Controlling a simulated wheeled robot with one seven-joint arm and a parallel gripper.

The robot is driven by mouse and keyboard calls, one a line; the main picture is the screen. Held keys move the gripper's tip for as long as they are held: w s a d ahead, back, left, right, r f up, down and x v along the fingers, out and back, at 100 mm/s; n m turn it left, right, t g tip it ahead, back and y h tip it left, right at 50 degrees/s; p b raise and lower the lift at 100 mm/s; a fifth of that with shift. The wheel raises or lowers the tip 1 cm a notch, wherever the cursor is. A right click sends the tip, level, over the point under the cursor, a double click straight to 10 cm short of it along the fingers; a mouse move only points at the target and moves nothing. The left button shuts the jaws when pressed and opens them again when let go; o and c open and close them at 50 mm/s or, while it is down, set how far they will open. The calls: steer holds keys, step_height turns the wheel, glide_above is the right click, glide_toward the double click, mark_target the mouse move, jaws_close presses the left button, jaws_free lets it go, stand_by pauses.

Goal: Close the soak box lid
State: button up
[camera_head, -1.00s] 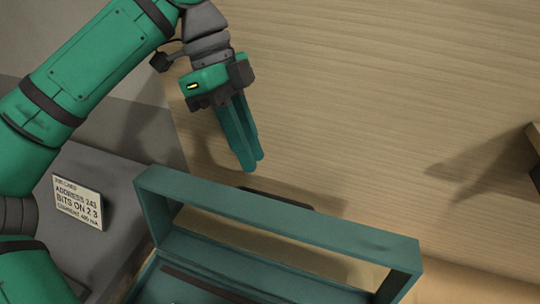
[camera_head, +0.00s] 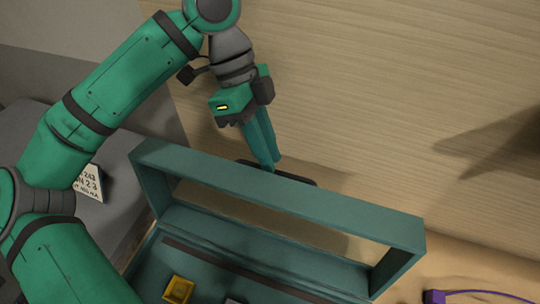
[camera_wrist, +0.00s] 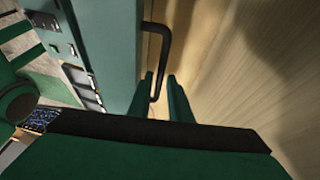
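The soak box lid (camera_head: 385,225) is a teal frame with a wide window, standing raised above the box (camera_head: 215,262). A dark bar handle (camera_head: 303,180) is on its far side; the handle also shows in the wrist view (camera_wrist: 163,48). My gripper (camera_head: 273,166) points down behind the lid's top edge, at the handle's left part. In the wrist view my gripper's two fingers (camera_wrist: 161,100) stand apart, with the handle's near end appearing between them. I see no clear grip on it. Contact between fingers and handle cannot be told.
A yellow open-topped piece (camera_head: 178,289) lies inside the box. A white label card (camera_head: 90,184) stands on the grey surface at left, partly behind my arm. A purple object (camera_head: 434,297) with a cable is at lower right. The wooden surface behind the lid is mostly clear.

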steer(key=shift+x, duration=0.75)
steer(key=shift+c, duration=0.6)
jaws_close()
steer(key=shift+r, duration=0.15)
